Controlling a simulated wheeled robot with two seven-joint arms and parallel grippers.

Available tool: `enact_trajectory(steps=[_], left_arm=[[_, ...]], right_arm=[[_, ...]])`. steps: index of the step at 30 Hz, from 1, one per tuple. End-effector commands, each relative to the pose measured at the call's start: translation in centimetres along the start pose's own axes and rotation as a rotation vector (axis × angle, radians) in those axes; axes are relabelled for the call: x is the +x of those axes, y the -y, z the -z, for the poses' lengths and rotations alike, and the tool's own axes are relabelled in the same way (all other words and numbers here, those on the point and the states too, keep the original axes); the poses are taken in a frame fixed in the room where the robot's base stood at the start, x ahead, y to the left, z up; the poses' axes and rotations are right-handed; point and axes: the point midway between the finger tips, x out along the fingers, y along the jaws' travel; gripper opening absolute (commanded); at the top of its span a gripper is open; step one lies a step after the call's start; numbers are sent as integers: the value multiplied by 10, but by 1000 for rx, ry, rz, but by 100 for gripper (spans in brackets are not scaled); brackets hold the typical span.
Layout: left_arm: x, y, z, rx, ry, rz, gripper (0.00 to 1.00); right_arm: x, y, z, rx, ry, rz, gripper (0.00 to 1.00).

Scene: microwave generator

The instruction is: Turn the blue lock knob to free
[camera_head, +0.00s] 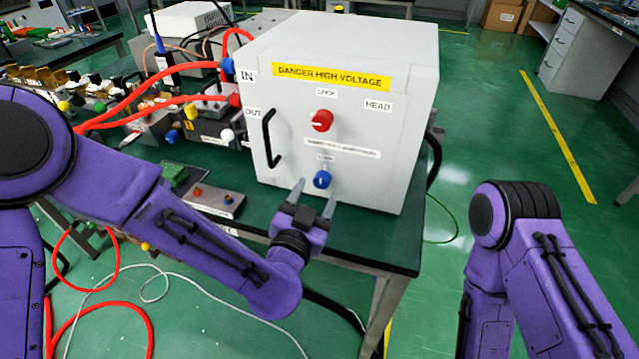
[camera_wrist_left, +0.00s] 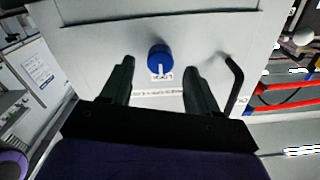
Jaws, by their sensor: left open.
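The blue lock knob (camera_head: 322,180) is low on the front of the white cabinet (camera_head: 400,110), below a small label. In the left wrist view the blue knob (camera_wrist_left: 159,57) shows with a white mark on it, on the side toward the small label. My left gripper (camera_head: 315,188) is open, with one finger on each side of the knob as seen. In the wrist view the fingers (camera_wrist_left: 158,68) flank it with gaps on both sides; no contact is visible. My right gripper is out of view; only my right arm shows.
A red knob (camera_head: 321,121) sits above the blue one. A black handle (camera_head: 269,138) is at the panel's left. Red cables (camera_head: 150,80) run to the cabinet's left side. A small box (camera_head: 213,203) lies on the green table (camera_head: 375,243). Open floor is right of the table.

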Motion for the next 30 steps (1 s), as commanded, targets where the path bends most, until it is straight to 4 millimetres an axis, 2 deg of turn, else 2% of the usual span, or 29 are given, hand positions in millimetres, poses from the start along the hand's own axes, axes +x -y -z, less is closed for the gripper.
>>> enact_trajectory(steps=[3,6,15,16,18,21,30], left_arm=[[21,0,0,-2,2,1,60],[32,0,0,-2,2,1,60],[36,0,-1,0,2,-1,60],[36,0,-1,0,2,-1,54],[36,0,-1,0,3,-1,31],[36,0,-1,0,3,-1,4],[36,0,-2,-27,3,-1,4]], right_arm=[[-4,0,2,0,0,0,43],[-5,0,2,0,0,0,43],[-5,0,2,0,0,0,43],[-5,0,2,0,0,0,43],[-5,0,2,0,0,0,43],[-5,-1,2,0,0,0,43],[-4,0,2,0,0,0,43]])
